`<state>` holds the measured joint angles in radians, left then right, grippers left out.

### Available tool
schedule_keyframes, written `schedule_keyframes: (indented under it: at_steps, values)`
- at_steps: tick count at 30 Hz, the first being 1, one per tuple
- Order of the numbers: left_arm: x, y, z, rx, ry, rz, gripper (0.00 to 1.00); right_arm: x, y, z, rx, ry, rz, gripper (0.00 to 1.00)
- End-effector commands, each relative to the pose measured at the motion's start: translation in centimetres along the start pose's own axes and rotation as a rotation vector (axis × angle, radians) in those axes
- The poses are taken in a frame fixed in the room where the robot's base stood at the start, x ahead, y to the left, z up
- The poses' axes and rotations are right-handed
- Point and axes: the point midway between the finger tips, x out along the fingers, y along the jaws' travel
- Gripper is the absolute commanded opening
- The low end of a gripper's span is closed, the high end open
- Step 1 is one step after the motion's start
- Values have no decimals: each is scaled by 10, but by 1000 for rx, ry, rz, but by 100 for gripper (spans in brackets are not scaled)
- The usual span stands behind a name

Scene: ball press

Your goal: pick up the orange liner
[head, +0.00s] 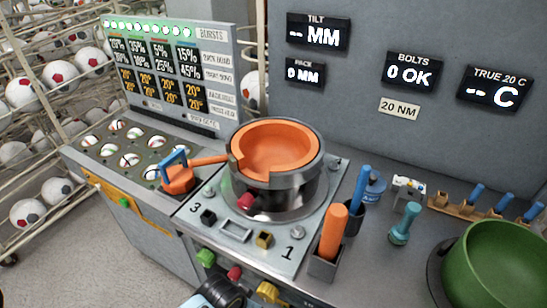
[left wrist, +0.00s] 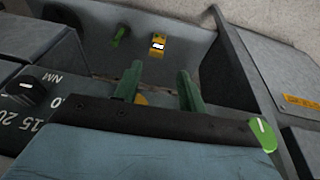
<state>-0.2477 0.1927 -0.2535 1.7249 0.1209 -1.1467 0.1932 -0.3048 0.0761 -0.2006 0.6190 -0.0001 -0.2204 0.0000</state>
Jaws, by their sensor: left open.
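The orange liner (head: 278,150) looks like an open bowl. It sits inside a grey metal ring (head: 285,190) on the press, with its rim showing around the top and a notch at the front left. An orange piece with a blue handle (head: 178,177) lies just left of the ring, its orange arm reaching the ring. My left gripper (left wrist: 158,88) shows in the left wrist view with two green fingers apart and nothing between them. The liner is not in that view. In the head view a dark arm part shows at the bottom edge. My right gripper is not in view.
A green bowl (head: 497,262) stands at the far right. An orange-handled tool (head: 334,228) and a blue-handled tool (head: 357,195) stand upright in holders right of the press. Ball racks (head: 40,120) stand at the left.

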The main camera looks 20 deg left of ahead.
Motion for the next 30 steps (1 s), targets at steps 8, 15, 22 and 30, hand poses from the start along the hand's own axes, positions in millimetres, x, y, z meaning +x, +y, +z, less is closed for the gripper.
schedule_keyframes:
  at_steps: [8, 15, 22, 30]
  values:
    - [-108, 23, -53, 6, 52, 37, 41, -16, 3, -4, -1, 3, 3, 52]
    - [-180, 41, -103, -7, 80, 66, 41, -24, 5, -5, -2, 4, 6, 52]
    - [-202, 40, -152, -64, 72, 44, 41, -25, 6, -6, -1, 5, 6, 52]
    - [-248, 2, -233, -251, 66, -88, 41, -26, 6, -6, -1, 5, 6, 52]
